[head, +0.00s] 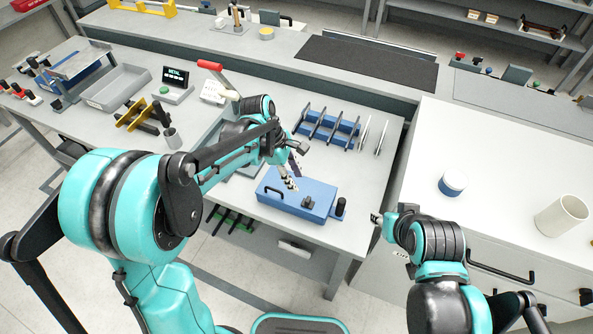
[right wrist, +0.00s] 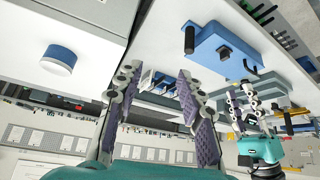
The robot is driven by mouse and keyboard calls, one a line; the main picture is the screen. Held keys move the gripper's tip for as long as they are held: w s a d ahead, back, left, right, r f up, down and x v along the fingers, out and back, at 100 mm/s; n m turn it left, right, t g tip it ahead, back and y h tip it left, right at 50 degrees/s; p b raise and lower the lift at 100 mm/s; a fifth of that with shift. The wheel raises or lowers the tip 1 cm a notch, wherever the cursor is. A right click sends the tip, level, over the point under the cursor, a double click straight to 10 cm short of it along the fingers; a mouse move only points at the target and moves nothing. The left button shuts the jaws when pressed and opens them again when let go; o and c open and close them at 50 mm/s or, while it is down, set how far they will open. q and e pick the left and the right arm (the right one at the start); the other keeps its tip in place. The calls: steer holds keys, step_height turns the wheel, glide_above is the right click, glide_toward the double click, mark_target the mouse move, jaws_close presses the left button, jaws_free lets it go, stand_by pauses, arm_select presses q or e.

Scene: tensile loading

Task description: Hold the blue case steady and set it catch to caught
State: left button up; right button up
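The blue case (head: 318,191) lies on the grey table near its front right edge. A black handle (head: 273,190) is at its left end, a small black catch (head: 307,202) is on its front part and a black upright knob (head: 341,206) stands at its right end. I cannot tell the catch's setting. My left gripper (head: 291,177) is over the case's back left part, its fingers apart and empty. My right gripper (head: 377,218) is right of the case, off the table edge. In the right wrist view its fingers (right wrist: 158,92) are wide open, with the case (right wrist: 222,48) beyond them.
A blue rack with dark dividers (head: 328,129) stands behind the case. A white cabinet top with a blue-and-white round container (head: 452,184) and a white cylinder (head: 561,215) is at the right. A red-handled lever device (head: 214,80) and a grey tray (head: 117,88) are at the back left.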

steer(key=n+g, duration=0.7)
steer(key=n, duration=0.2)
glide_above(340, 207)
steer(key=w, duration=0.1)
steer(key=f, duration=1.4)
steer(key=shift+w+d+f, duration=0.1)
steer(key=shift+w+d, duration=0.1)
steer(key=shift+d, duration=0.05)
steer(key=shift+a+f, duration=0.1)
steer(key=shift+f, duration=0.55)
arm_select(q)
steer(key=shift+w+d+f, duration=0.1)
steer(key=shift+f, duration=0.1)
arm_select(e)
steer(key=shift+f, duration=3.6)
jaws_close()
arm_select(q)
steer(key=c, duration=0.4)
steer(key=shift+m+g, duration=0.5)
steer(key=shift+m, duration=0.4)
steer(key=w+a, duration=0.1)
steer(key=a, duration=0.3)
steer(key=w+a, duration=0.1)
steer(key=a, duration=0.1)
steer(key=shift+w+a+r, duration=0.1)
steer(key=shift+w+r, duration=0.1)
steer(key=shift+w, duration=0.15)
jaws_close()
